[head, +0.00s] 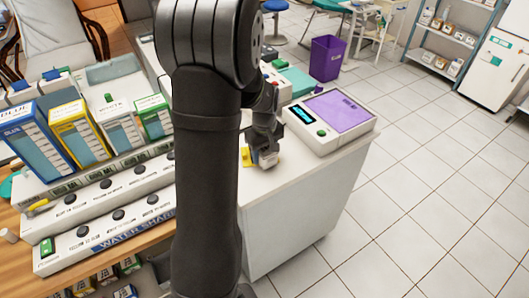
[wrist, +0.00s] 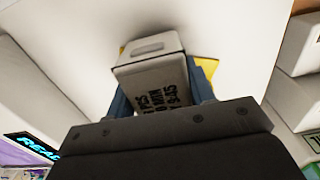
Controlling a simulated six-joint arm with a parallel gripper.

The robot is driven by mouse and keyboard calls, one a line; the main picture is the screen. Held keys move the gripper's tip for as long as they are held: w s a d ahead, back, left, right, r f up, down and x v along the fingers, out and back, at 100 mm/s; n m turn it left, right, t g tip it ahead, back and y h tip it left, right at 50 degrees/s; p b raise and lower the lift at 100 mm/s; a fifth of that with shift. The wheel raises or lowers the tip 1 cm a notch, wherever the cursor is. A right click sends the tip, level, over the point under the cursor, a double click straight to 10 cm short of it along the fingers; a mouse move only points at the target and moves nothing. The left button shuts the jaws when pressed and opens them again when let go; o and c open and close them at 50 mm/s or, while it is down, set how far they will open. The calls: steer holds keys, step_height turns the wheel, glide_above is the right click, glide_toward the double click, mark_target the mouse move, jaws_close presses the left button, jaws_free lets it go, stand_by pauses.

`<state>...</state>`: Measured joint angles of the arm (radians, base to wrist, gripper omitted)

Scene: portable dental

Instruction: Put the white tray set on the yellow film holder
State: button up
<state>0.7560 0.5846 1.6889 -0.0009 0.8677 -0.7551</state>
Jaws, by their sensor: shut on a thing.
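The white tray set (wrist: 152,72) is a small box with dark print on its face, held between the blue fingers of my gripper (wrist: 158,100) in the wrist view. In the head view my gripper (head: 264,158) is low over the white counter, with a small pale part of the tray set (head: 267,160) showing under it. The yellow film holder (head: 247,157) is just left of my gripper on the counter. In the wrist view parts of the yellow film holder (wrist: 208,66) show behind and beside the tray set. I cannot tell whether the two touch.
A device with a purple top (head: 338,117) stands on the counter (head: 300,165) to the right. Boxes (head: 80,130) and a stepped white panel with black knobs (head: 100,212) are at the left. My arm hides the middle. The counter's right front is bare.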

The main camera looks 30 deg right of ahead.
steer(key=shift+f, duration=0.1)
steer(key=o, duration=1.1)
step_height(320, 180, up, 12)
steer(key=shift+r, duration=0.15)
steer(key=shift+f, duration=4.3)
